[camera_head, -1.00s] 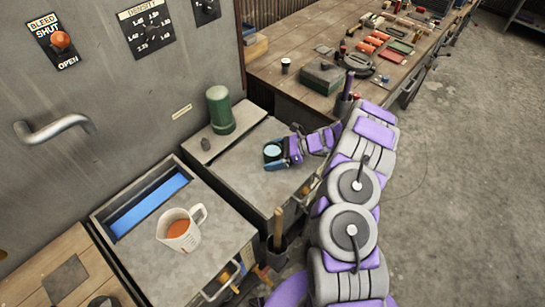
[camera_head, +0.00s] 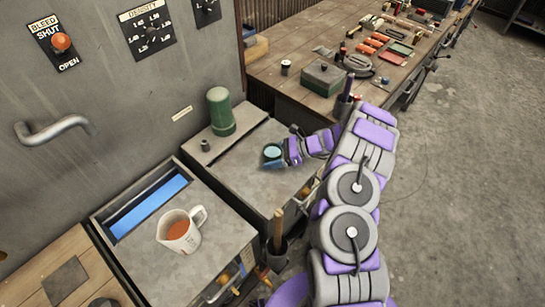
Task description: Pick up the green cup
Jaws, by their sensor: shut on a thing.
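The green cup (camera_head: 272,153) is a small dark green cup with a pale teal top, above or on the grey cabinet top. I cannot tell whether its base touches the surface. My gripper (camera_head: 273,163) comes in from the right and is shut on the cup. The fingers are small in this view, and the cup's lower part is partly hidden by them.
A green cylinder (camera_head: 220,112) stands at the cabinet's back. A white mug (camera_head: 180,229) with orange-brown liquid sits on the nearer cabinet, beside a blue-lit slot (camera_head: 150,204). A wooden workbench (camera_head: 285,70) with many tools lies behind. Bare cabinet top (camera_head: 235,168) lies left of the cup.

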